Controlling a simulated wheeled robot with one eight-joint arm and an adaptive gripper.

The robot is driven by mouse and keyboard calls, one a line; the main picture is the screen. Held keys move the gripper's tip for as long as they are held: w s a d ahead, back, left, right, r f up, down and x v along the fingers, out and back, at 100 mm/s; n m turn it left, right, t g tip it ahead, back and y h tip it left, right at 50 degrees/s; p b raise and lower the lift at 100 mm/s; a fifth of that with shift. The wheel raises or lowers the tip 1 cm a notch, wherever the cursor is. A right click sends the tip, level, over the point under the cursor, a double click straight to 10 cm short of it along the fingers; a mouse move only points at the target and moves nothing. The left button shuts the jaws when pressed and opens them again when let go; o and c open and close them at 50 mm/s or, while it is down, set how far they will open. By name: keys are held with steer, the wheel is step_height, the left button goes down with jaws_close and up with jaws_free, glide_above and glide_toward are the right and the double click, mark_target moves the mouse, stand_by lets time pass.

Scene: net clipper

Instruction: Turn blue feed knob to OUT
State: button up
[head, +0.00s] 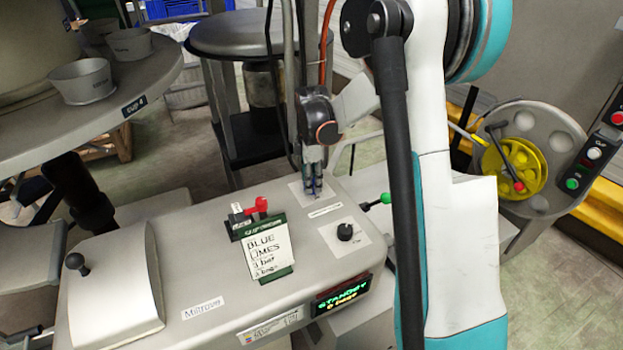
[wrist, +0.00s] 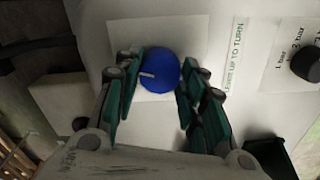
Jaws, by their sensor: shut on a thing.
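The blue feed knob (wrist: 160,68) shows in the wrist view as a round cap on a white plate (wrist: 122,32). Its pale pointer mark runs toward the left. The teal fingers of my gripper (wrist: 159,82) stand on both sides of the knob, shut on it. In the head view my gripper (head: 313,185) points down onto the white plate on the grey machine top (head: 215,275), and it hides the knob. A label (wrist: 235,53) beside the plate reads roughly "LEVER UP TO TURN". I cannot make out an OUT mark.
A black pressure knob (head: 345,231) and a green-tipped lever (head: 384,199) are close by on the right. A note card (head: 268,250) with a red part (head: 257,206) stands to the left. The display (head: 342,294) reads STANDBY. Hoses hang near my gripper.

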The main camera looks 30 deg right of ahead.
steer(key=shift+n, duration=1.6)
steer(key=o, duration=1.1)
steer(key=shift+c, duration=0.2)
step_height(320, 180, up, 12)
